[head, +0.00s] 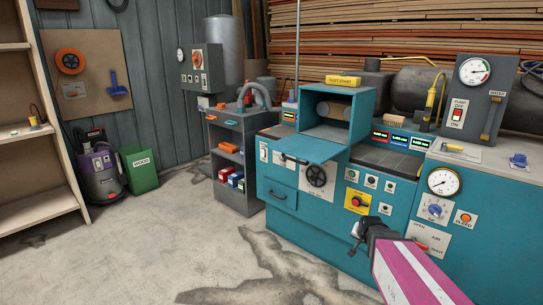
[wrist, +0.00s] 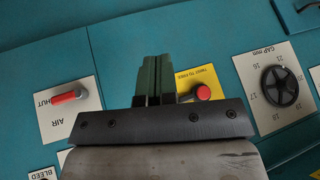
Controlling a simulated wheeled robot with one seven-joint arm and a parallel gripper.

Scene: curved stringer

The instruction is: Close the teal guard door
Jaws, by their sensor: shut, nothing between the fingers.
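The teal guard door (head: 308,148) is a flat flap in the head view. It stands open, sticking out roughly level from the lower front of the teal guard box (head: 367,112), with a dark handle (head: 295,160) at its outer edge. The inside of the box is exposed, with a grey roller (head: 334,110) in it. My gripper (head: 355,240) is low in front of the machine, below and right of the door and apart from it. In the wrist view my gripper (wrist: 155,62) has its green fingers together and empty, facing the teal front panel. The door is not visible there.
A yellow plate with a red knob (head: 357,202) and a black handwheel (head: 316,176) are on the machine front. A grey tool cabinet (head: 237,160) stands left of the machine. The concrete floor (head: 190,240) in front is clear.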

